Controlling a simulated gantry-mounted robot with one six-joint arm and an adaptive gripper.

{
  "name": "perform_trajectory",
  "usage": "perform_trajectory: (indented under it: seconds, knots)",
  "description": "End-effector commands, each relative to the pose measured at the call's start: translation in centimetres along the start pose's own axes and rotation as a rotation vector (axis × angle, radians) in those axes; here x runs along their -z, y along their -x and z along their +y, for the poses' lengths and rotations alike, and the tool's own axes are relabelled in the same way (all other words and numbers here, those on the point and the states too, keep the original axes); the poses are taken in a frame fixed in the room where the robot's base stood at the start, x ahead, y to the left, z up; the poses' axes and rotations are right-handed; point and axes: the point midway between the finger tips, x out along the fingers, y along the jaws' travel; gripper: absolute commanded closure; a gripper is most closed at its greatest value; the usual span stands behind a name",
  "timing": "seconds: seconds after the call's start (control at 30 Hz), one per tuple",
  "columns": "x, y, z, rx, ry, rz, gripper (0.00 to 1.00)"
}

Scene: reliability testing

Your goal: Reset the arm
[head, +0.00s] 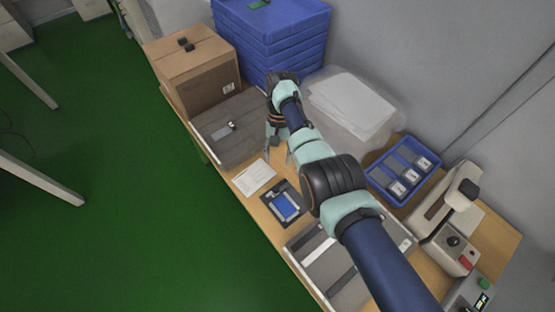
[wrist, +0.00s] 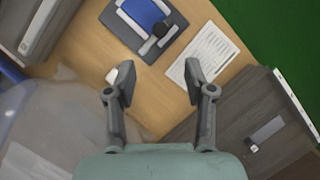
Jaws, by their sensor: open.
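My gripper (wrist: 160,88) is open and empty in the wrist view, its two grey fingers wide apart above the wooden table. In the head view my gripper (head: 278,143) hangs above the table between the grey-brown box lid and the clear bag, partly hidden by my arm. A paper sheet (wrist: 211,56) lies just beyond the right finger in the wrist view. A dark tray with a blue block (wrist: 144,12) lies beyond the fingers. No object is between the fingers.
A cardboard box (head: 195,70) and stacked blue crates (head: 270,40) stand at the back. A clear bag with white sheets (head: 352,105) and a blue bin (head: 404,168) lie right of my arm. A press-like device (head: 447,225) stands at the right. A grey tray (head: 333,280) lies in front.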

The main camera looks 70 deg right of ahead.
Motion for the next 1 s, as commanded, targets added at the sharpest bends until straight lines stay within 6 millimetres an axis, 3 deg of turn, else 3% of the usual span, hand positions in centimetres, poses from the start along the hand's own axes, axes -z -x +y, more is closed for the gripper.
perform_trajectory:
  seconds: [0.5,0.57,0.67,0.77,0.87,1.0]
  knots:
    - [0.0,-0.1,0.0,0.0,0.0,0.0,0.46]
    - [0.0,-0.4,-0.8,0.0,0.021,0.019,0.46]
    - [-0.3,-1.5,-4.4,0.006,0.119,0.115,0.46]
    - [-2.1,-2.9,-10.2,0.024,0.289,0.28,0.46]
    - [-5.9,-4.0,-15.8,0.061,0.484,0.462,0.46]
    - [-14.1,-4.3,-21.3,0.139,0.751,0.708,0.46]
